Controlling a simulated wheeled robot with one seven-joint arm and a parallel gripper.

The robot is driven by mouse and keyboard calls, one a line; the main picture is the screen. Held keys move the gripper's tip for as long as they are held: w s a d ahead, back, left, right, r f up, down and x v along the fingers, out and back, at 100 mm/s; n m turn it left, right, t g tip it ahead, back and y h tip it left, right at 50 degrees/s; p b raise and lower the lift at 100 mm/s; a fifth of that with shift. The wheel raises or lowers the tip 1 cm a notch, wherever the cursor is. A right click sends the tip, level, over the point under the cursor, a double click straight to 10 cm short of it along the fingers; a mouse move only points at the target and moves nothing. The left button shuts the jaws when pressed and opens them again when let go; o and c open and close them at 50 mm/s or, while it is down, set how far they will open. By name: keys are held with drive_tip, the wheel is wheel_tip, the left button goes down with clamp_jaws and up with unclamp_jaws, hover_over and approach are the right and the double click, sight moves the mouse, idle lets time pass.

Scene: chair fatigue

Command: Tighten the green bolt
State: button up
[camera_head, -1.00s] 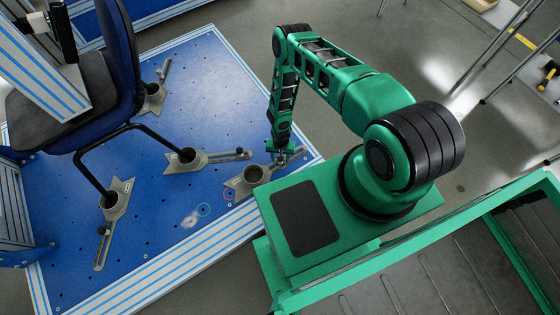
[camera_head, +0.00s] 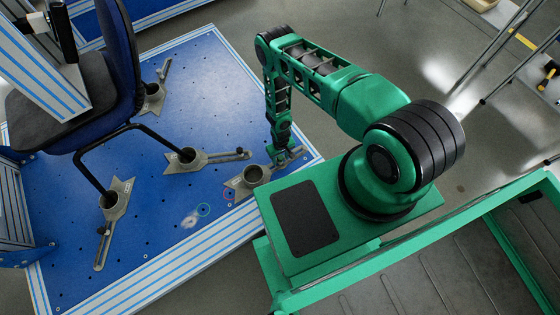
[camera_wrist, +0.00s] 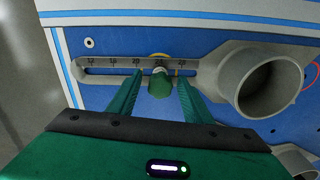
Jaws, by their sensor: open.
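The green bolt (camera_wrist: 160,85) stands in the slot of a grey clamp foot (camera_wrist: 110,66) marked with a scale, close to the foot's round cup. My gripper (camera_wrist: 159,76) is open. Its two green fingers lie on either side of the bolt, with a visible gap on each side. In the head view my gripper (camera_head: 288,156) is low over the clamp foot nearest my base, to the right of its cup (camera_head: 252,174). The bolt cannot be made out in the head view.
The clamp feet stand on a blue perforated plate (camera_head: 160,225) with a striped metal edge. A dark blue office chair (camera_head: 118,60) stands on the left, its bent legs in other clamp feet (camera_head: 192,159).

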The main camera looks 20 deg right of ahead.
drive_tip(key=shift+n, duration=0.7)
drive_tip(key=n, duration=0.4)
drive_tip(key=c, duration=1.1)
drive_tip(key=shift+o, duration=0.2)
drive_tip(key=m, duration=0.4)
